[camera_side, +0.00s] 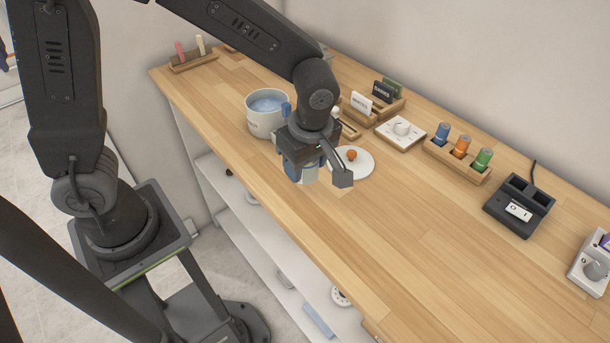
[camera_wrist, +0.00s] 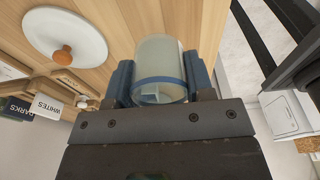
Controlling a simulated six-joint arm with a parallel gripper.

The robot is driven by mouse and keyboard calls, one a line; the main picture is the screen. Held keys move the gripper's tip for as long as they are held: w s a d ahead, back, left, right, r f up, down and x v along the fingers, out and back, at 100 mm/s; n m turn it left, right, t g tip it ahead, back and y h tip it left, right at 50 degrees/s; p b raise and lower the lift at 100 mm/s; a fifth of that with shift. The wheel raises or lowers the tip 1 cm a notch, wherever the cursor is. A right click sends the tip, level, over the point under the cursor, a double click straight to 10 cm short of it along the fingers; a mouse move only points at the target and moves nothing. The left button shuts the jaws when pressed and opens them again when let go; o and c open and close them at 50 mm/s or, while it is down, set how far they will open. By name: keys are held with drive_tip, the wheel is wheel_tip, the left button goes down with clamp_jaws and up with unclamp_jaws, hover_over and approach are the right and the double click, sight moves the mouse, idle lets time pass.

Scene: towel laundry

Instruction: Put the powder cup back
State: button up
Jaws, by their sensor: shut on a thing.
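The powder cup (camera_wrist: 160,62) is a translucent whitish cup with a blue band, seen large in the wrist view. My gripper (camera_wrist: 160,82) is shut on it, with one blue-grey finger on each side. In the side view my gripper (camera_side: 318,175) is over the front part of the wooden counter, and the cup (camera_side: 309,175) shows only partly between the fingers. I cannot tell whether the cup touches the counter. A white pot (camera_side: 262,124) with bluish contents stands just behind and left of my gripper.
A round white lid (camera_side: 358,166) with an orange-brown knob lies right beside my gripper. Behind are a card holder (camera_side: 362,108), a white dial box (camera_side: 400,133) and a rack of coloured spools (camera_side: 459,158). A dark device (camera_side: 519,206) stands right. The front right counter (camera_side: 430,250) is clear.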

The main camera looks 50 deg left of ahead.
sight(305, 178)
drive_tip(key=shift+f, duration=1.95)
drive_tip(key=shift+f, duration=0.1)
drive_tip(key=o, duration=0.9)
wheel_tip(305, 178, up, 12)
drive_tip(key=d, duration=0.2)
drive_tip(key=shift+s+a+r+m+t+h, duration=0.25)
drive_tip(key=shift+s+a+r+m+t, duration=0.75)
drive_tip(key=shift+s+a+m, duration=1.45)
drive_tip(key=shift+s+a+r+m+t+h, duration=0.3)
drive_tip(key=shift+s+a+r+m+t, duration=0.9)
drive_tip(key=shift+m, duration=2.35)
drive_tip(key=shift+s+a+r+m+t+h, duration=0.25)
drive_tip(key=shift+s+a+r+m+t, duration=0.45)
drive_tip(key=shift+s+a+m, duration=1.75)
